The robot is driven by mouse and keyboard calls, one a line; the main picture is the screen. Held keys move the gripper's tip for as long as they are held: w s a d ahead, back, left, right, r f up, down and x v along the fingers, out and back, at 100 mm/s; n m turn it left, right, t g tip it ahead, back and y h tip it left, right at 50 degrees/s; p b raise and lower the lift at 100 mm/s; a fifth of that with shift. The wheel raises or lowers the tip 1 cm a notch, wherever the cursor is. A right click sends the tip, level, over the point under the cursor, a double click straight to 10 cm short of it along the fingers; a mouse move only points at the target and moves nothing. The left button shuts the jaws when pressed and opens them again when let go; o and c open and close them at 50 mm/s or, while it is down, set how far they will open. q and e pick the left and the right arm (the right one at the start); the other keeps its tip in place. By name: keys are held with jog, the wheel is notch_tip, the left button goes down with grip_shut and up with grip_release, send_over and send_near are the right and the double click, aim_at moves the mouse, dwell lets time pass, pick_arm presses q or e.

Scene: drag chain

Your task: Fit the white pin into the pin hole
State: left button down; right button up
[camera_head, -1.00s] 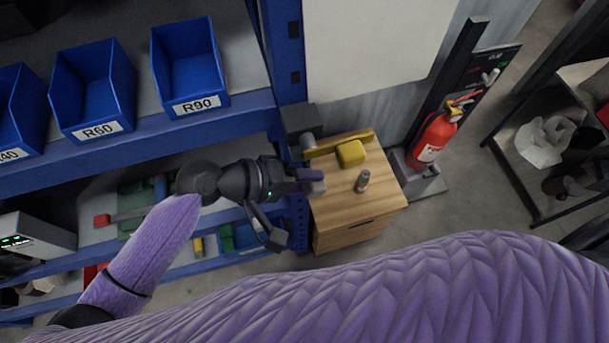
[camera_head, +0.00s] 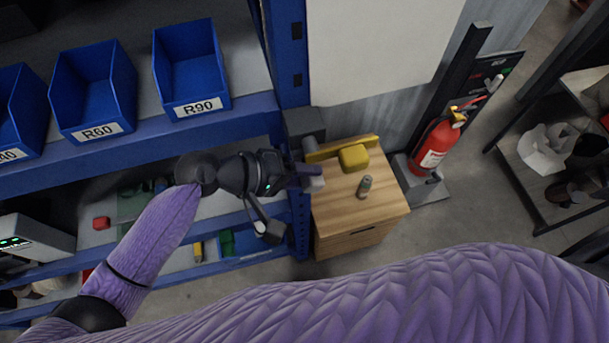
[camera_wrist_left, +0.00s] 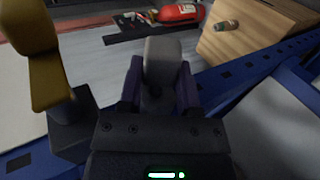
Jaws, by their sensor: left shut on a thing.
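My left gripper (camera_head: 308,177) is level with the left edge of the wooden cabinet in the head view. Its purple fingers are shut on a pale grey-white piece, taken as the white pin (camera_wrist_left: 163,62), which stands out beyond the fingertips in the left wrist view. Its pale end (camera_head: 316,184) also shows in the head view. A yellow bar (camera_head: 341,148) with a grey cylinder lies just beyond the gripper; a yellow part (camera_wrist_left: 35,60) on a dark bracket (camera_wrist_left: 72,125) stands left of the pin in the wrist view, apart from it. I cannot make out the pin hole. My right gripper is not in view.
The wooden cabinet (camera_head: 358,215) bears a yellow block (camera_head: 354,158) and a small green-grey cylinder (camera_head: 365,187). A blue rack (camera_head: 290,60) with blue bins (camera_head: 192,70) stands at left. A red fire extinguisher (camera_head: 435,145) stands at right.

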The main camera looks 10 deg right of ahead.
pick_arm(q)
jog(key=shift+w+b, duration=0.6)
jog(key=shift+w, duration=0.55)
jog(key=shift+c, duration=1.1)
grip_release()
jog(key=p+v, duration=0.1)
jog(key=v, duration=0.9)
